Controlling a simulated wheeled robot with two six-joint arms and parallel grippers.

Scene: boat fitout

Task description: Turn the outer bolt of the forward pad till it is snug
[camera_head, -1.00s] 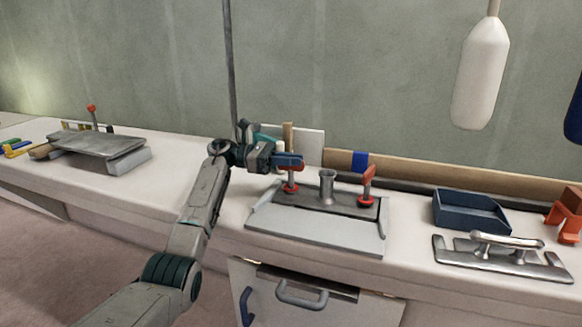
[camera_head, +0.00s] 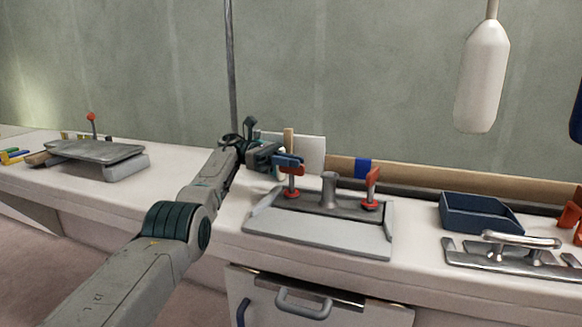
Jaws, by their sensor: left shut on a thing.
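A grey pad (camera_head: 318,233) lies on the white bench with a raised dark back strip and a short metal post (camera_head: 329,188) in its middle. A red-handled bolt stands at each end of the strip. The right bolt (camera_head: 371,188) stands free, with its handle upright. My left gripper (camera_head: 289,162) is at the left bolt (camera_head: 292,183), coming from the back left, shut on its top. The fingers partly hide that handle; its red collar shows below, close to the strip. I cannot tell how tight either bolt is. My right gripper is not in view.
A blue tray (camera_head: 478,214) and a shiny metal cleat (camera_head: 515,252) lie right of the pad. A wooden rail (camera_head: 420,178) runs behind. Another grey plate (camera_head: 95,150) with a red-topped lever stands far left. A white fender (camera_head: 482,75) hangs above right.

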